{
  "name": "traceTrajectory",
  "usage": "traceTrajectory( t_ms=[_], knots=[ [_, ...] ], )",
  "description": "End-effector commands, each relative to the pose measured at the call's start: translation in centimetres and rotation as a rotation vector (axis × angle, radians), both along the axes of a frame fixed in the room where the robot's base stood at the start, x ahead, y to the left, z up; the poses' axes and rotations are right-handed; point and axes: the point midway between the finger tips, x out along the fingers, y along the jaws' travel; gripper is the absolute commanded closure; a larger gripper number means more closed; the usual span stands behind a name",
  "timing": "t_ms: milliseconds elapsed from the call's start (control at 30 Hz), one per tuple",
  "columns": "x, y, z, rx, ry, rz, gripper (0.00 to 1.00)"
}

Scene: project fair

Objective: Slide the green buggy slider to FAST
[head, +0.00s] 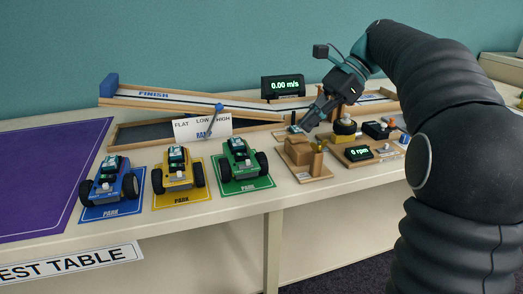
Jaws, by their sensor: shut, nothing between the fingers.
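The green buggy (238,166) stands on a green mat (248,186) marked PARK, right of the other two buggies. My gripper (306,123) is shut and empty, pointing down and left. In the picture it is right of and above the green buggy, clearly apart from it, over the small boards at the right of the table.
Blue (110,184) and yellow (179,172) buggies stand left on their mats. Behind are a FLAT/LOW/HIGH sign (202,126), a long track (200,100) and a 0.00 m/s display (283,86). A brown block (297,150) and 0 rpm display (360,153) stand right. The purple area (45,180) is clear.

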Motion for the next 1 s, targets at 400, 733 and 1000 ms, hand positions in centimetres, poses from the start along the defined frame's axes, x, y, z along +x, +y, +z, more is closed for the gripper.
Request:
traceTrajectory(
  t_ms=[400,733,1000],
  knots=[
    [0.9,-0.4,0.4,0.025,0.054,-0.018,1.00],
    [0.5,1.0,-1.1,0.024,0.053,-0.016,1.00],
    [-0.5,4.4,-4.7,0.024,0.053,-0.014,1.00]
  ],
)
